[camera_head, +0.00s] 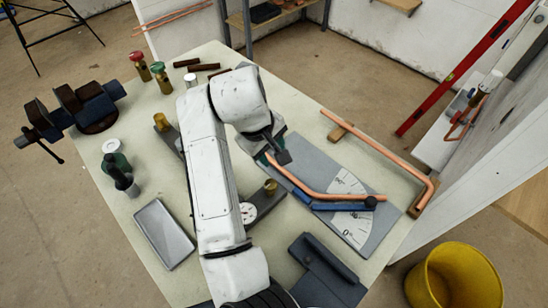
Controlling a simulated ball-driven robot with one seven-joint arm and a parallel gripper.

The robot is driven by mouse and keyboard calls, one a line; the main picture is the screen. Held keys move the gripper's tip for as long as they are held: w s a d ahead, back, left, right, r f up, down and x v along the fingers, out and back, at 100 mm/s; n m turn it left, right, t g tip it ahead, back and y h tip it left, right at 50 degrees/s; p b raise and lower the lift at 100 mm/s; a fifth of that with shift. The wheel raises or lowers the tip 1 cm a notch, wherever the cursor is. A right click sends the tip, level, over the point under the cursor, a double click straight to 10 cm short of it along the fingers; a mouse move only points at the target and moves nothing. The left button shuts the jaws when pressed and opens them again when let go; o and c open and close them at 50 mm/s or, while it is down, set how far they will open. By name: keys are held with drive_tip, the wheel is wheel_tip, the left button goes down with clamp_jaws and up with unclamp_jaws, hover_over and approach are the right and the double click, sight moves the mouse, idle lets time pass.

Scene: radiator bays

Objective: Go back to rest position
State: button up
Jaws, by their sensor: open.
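My white arm reaches up across the workbench (125,215) from the bottom of the head view. My gripper (277,155) is at its end, over the upper left end of a grey bending plate (325,165). The gripper is small and dark here, and the arm partly hides it. It is open. A bent copper pipe (305,188) lies on the plate beside a blue bar (335,206) and a white angle scale (350,222). The pipe's upper left end is close to the gripper; I cannot tell whether they touch.
A longer bent copper pipe (375,148) rests on wooden blocks along the bench's right edge. A vise (75,110), a green bottle (115,160) and a metal tray (163,234) stand left. A yellow bucket (455,275) is on the floor at lower right. A white wall panel (475,165) stands right.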

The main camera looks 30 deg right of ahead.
drive_tip(key=shift+v, duration=2)
